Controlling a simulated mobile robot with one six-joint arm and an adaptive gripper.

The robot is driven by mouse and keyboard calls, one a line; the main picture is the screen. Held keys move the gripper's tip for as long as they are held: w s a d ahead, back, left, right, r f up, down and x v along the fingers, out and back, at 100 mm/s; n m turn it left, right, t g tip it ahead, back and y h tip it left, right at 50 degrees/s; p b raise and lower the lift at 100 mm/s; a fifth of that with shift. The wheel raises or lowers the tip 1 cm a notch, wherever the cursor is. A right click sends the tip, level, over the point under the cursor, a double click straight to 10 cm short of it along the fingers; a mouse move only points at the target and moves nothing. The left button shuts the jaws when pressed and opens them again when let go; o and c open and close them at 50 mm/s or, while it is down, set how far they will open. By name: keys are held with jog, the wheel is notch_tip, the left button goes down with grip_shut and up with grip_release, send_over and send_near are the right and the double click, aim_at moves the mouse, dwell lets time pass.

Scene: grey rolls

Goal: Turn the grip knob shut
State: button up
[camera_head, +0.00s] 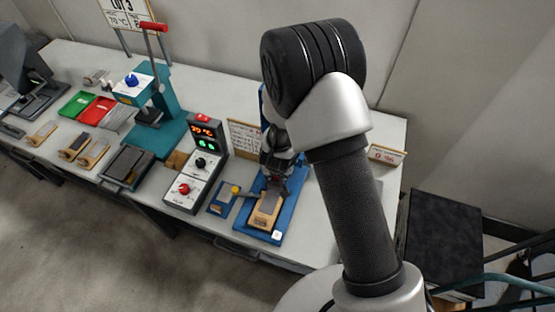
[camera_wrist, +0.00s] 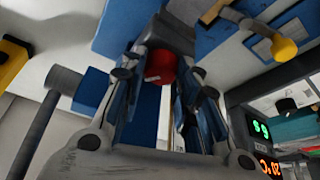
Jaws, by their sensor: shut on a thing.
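In the wrist view, a red knob (camera_wrist: 160,67) sits between the two fingers of my gripper (camera_wrist: 164,75); I take it for the grip knob. The fingers are closed on it, and they cover its sides. In the head view, my gripper (camera_head: 273,178) points down over the blue fixture (camera_head: 285,215). The knob is mostly hidden there by my gripper and arm. I cannot tell how far the knob is turned.
A tan and grey block (camera_head: 266,209) lies on the fixture. A yellow knob (camera_head: 235,189) on a small blue unit stands just left. Further left is a control box (camera_head: 206,140) with lit displays, then a teal press (camera_head: 165,135).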

jog(key=shift+a+r+m+h+p, duration=0.15)
jog(key=shift+m+h+p, duration=0.25)
jog(key=shift+m+p, duration=1.3)
jog(key=shift+n+p, duration=0.4)
jog(key=shift+p, duration=0.5)
jog(key=o, duration=0.8)
jog(key=v, duration=1.1)
jog(key=shift+s+r, duration=0.2)
jog(key=shift+r, duration=0.1)
jog(key=shift+w+a+r, duration=0.1)
